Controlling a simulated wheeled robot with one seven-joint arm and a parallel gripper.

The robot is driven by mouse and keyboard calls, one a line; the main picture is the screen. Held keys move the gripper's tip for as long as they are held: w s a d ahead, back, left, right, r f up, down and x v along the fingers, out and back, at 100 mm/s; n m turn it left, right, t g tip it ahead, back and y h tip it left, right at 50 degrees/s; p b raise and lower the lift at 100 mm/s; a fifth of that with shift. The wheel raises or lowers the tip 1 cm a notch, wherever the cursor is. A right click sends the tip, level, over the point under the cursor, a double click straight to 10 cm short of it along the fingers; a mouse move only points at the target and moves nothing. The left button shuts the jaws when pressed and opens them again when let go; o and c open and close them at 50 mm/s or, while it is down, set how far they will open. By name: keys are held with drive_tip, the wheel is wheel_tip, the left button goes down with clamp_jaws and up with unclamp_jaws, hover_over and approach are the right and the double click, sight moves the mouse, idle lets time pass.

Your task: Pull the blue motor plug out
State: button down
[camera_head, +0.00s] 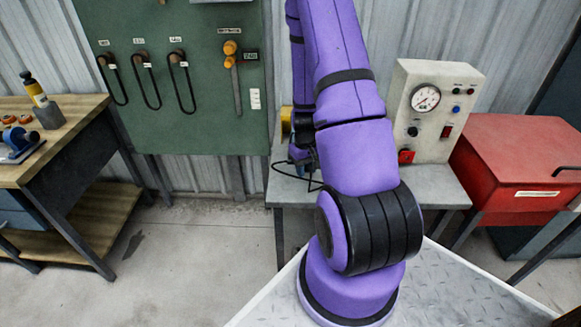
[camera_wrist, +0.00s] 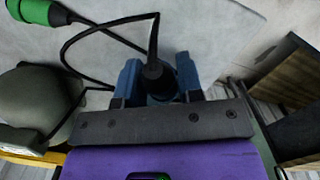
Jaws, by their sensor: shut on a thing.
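In the wrist view my gripper (camera_wrist: 160,82) has its two blue fingers closed on the sides of a plug (camera_wrist: 158,84). The plug has a black collar and a dark blue body, mostly hidden between the fingers. A black cable leaves its collar and loops to the left. Whether the plug sits in a socket or is clear of it cannot be seen. A green connector (camera_wrist: 36,10) with a black cable lies at the upper left. A grey rounded motor body (camera_wrist: 33,100) stands left of my gripper. In the head view my arm hides most of the gripper and plug.
A grey bench (camera_head: 443,188) carries a panel box with a gauge (camera_head: 438,112). A red cabinet (camera_head: 520,165) stands at right, a wooden workbench (camera_head: 60,120) at left. A green board (camera_head: 180,75) with hanging cables is behind. The floor (camera_head: 190,245) at left is clear.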

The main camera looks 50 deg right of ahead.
sight(306, 188)
drive_tip(key=shift+s+d+f, duration=0.1)
drive_tip(key=shift+f, duration=2.85)
drive_tip(key=c, duration=0.7)
unclamp_jaws()
drive_tip(key=r, duration=1)
drive_tip(key=shift+w+d+r, duration=0.15)
drive_tip(key=shift+w+r, duration=0.2)
drive_tip(key=shift+w, duration=0.05)
